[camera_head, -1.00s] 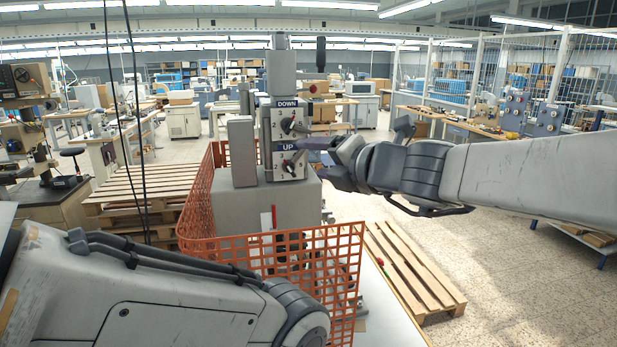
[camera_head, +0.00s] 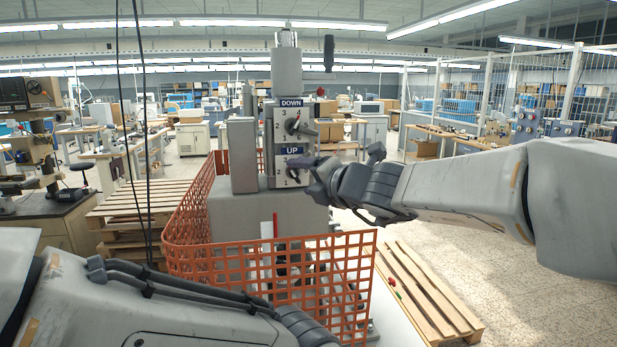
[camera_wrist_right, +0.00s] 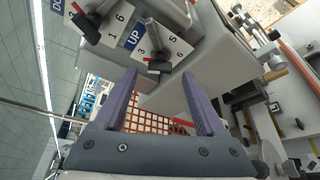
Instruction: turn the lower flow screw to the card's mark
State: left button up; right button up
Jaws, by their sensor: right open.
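The lower flow screw sits on the numbered white dial under the blue UP plate (camera_head: 295,150) of the grey press column. In the head view my right gripper (camera_head: 306,168) partly covers it. In the right wrist view the lower screw (camera_wrist_right: 158,66) shows a dark cross-piece with a red tip, on a dial (camera_wrist_right: 164,45) with numbers 3, 5 and 6 readable. My right gripper (camera_wrist_right: 157,76) is open, its two purple fingers on either side of the screw in the picture; contact cannot be told. No card can be made out.
The upper flow screw (camera_head: 297,126) under the DOWN plate (camera_head: 290,103) is just above my right gripper. An orange mesh guard (camera_head: 270,262) surrounds the press base. A grey block (camera_head: 242,155) stands left of the dials. A wooden pallet (camera_head: 428,290) lies on the floor at right.

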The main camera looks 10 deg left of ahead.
aim_at(296, 176)
jog(key=shift+x, duration=1.5)
grip_shut()
